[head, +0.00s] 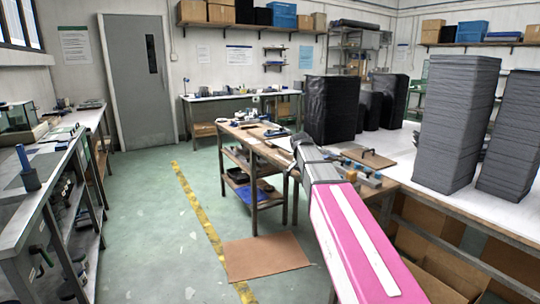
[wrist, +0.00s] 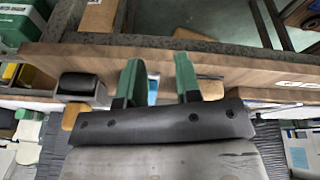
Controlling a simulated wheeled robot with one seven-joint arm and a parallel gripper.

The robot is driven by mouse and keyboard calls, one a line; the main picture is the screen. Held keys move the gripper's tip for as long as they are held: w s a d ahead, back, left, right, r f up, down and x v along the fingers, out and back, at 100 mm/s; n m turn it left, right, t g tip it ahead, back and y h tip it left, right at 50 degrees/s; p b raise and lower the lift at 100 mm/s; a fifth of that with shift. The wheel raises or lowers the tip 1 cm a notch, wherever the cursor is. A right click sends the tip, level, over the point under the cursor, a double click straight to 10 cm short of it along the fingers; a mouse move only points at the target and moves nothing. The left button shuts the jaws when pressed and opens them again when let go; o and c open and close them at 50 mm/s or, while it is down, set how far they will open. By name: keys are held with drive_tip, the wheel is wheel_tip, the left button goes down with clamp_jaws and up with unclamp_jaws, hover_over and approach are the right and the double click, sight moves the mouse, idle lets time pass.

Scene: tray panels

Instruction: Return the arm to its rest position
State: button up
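My arm (head: 350,240), with pink and white panels, reaches from the lower right of the head view towards the wooden workbench (head: 262,148). Its far end, around the gripper (head: 298,145), is small there and the fingers cannot be made out. In the wrist view my gripper (wrist: 159,72) shows two green-tipped fingers standing apart. I see nothing held between them; a small blue and white patch shows in the gap, seemingly behind. A wooden edge (wrist: 225,65) runs across the picture beyond the fingers.
Tall dark stacks (head: 457,110) stand on the right-hand table. Small blocks and a wooden board (head: 368,158) lie near my arm. A metal bench (head: 45,185) lines the left. The green floor (head: 140,235) between is open, with a yellow line and a brown mat (head: 265,256).

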drive_tip(key=s+d+f+n+g+y, duration=0.1)
drive_tip(key=s+f+n, duration=0.7)
drive_tip(key=s+f, duration=1.7)
drive_tip(key=shift+d+f+n+g+y, duration=0.35)
drive_tip(key=shift+d+y, duration=0.4)
drive_tip(key=shift+y, duration=0.25)
drive_tip(key=shift+r, duration=0.1)
